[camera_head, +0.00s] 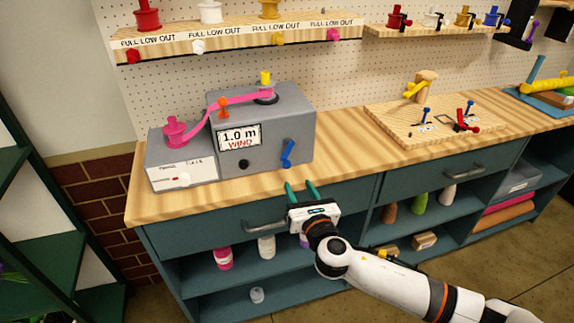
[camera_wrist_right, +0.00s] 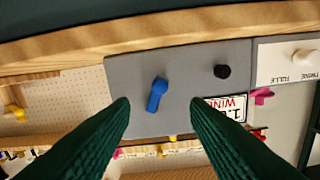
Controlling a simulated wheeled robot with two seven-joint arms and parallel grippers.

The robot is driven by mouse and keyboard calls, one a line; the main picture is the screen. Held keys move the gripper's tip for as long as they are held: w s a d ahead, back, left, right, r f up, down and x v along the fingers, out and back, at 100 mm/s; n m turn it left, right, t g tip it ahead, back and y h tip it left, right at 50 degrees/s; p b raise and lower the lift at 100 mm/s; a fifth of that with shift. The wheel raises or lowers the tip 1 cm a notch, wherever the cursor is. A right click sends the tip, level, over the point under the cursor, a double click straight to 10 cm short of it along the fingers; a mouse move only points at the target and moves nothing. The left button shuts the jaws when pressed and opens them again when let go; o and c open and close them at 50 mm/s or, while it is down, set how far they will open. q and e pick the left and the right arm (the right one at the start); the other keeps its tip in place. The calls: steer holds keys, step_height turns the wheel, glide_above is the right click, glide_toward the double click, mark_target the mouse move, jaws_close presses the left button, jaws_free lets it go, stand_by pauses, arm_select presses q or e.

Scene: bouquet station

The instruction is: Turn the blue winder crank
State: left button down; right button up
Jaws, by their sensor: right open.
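The blue winder crank (camera_head: 288,153) sits on the front face of the grey winder box (camera_head: 265,115), to the right of the display reading "1.0 m WIND" (camera_head: 239,137). My right gripper (camera_head: 300,190) is open and empty, in front of the counter's front edge and below the crank, apart from it. In the right wrist view the crank (camera_wrist_right: 157,94) shows between the two green fingers, farther off, with the picture upside down. A pink ribbon (camera_head: 240,102) runs from a pink spool (camera_head: 175,131) over the box. My left gripper is not in view.
A black knob (camera_head: 243,164) is on the box's front, left of the crank. A wooden board (camera_head: 440,122) with small blue and red tools lies to the right on the counter (camera_head: 345,160). The counter between is clear. A drawer handle (camera_head: 265,226) juts out below.

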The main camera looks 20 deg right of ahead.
mark_target(288, 166)
steer(key=w, duration=1)
steer(key=shift+w+a, duration=0.2)
steer(key=shift+w, duration=0.1)
steer(key=shift+c, duration=0.5)
jaws_close()
